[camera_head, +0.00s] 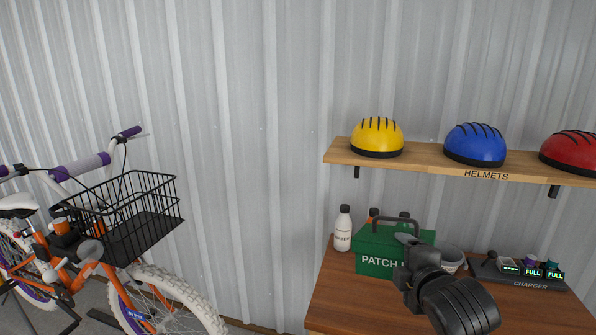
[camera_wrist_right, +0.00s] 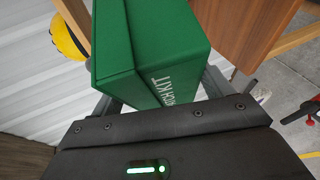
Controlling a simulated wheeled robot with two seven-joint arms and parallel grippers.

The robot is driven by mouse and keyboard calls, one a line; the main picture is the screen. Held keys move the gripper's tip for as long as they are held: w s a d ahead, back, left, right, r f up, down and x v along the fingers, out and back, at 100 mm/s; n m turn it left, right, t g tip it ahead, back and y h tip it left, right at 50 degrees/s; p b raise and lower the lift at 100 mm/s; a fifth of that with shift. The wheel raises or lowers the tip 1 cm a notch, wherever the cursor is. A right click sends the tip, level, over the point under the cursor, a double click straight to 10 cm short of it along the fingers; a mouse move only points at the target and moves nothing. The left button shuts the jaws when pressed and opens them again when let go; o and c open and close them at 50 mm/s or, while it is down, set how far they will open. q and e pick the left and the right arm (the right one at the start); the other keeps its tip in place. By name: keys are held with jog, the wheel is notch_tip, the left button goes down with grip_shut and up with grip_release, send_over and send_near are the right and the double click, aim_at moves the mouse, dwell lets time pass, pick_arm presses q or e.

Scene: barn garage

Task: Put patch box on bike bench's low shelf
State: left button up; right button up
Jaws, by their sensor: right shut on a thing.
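The patch box (camera_head: 380,262) is a green case with a dark carry handle and white lettering, partly hidden by my right gripper (camera_head: 408,242). My right gripper is shut on it. In the right wrist view the green box (camera_wrist_right: 150,40) fills the middle between the fingers, with its lettering turned sideways. The box shows over the back left part of the bike bench's brown wooden top (camera_head: 350,305); I cannot tell whether it touches the top. The bench's low shelf cannot be made out in the head view. My left gripper is not in view.
A white bottle (camera_head: 343,230) stands left of the box, and a grey bowl (camera_head: 452,258) and a charger (camera_head: 518,273) stand to its right. A helmet shelf (camera_head: 430,160) hangs above. A bike with a basket (camera_head: 135,235) stands at left. The bench's front left is clear.

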jog(key=s+a+f+n+g+y, duration=0.1)
jog(key=s+a+f+n+y, duration=0.2)
jog(key=s+a+f, duration=0.2)
jog(key=s+a+f+n+y, duration=0.2)
jog(key=s+a+f, duration=0.4)
jog(key=a, duration=0.4)
jog(key=shift+a+f+n+g+y, duration=0.2)
jog(key=shift+f+n+g+y, duration=0.2)
jog(key=shift+f+y, duration=0.5)
